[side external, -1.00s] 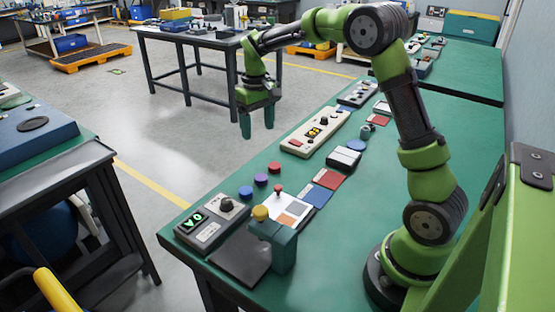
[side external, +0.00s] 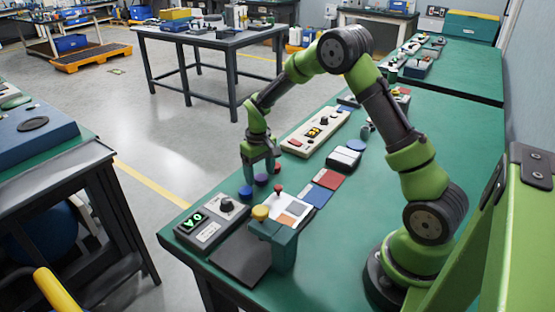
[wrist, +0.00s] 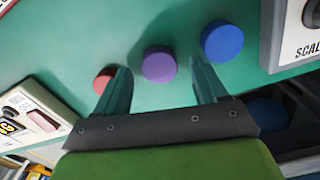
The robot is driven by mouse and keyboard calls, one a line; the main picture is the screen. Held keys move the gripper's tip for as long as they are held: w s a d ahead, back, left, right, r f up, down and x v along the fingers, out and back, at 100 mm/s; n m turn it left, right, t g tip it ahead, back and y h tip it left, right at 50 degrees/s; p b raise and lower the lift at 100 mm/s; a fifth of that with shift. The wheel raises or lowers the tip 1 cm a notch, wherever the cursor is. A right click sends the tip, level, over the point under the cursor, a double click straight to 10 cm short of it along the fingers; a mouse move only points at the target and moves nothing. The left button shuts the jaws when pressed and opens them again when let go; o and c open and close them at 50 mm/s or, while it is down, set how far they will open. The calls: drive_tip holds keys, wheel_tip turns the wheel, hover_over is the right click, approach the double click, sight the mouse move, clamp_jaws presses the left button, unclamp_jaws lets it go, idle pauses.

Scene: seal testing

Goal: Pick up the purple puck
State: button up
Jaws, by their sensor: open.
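The purple puck (wrist: 159,65) lies on the green table, and in the wrist view it shows between and just beyond my open fingertips. It also shows in the side view (side external: 261,180), right under my gripper (side external: 261,175). My gripper (wrist: 162,80) is open and empty, pointing down; the height of the fingertips above the table is hard to tell. A red puck (wrist: 103,80) lies beside one finger, and in the side view it is partly hidden behind the gripper. A blue puck (wrist: 222,41) lies on the other side, near the other finger.
A grey box with a green display (side external: 205,224) stands near the blue puck. A beige control panel (side external: 316,132) lies behind the gripper. A small red-knobbed stick (side external: 278,190), a white card and a teal stand with a yellow top (side external: 261,212) are close by. Green table shows right of the cards.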

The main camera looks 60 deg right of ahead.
drive_tip(key=shift+f, duration=0.45)
drive_tip(key=shift+c, duration=0.3)
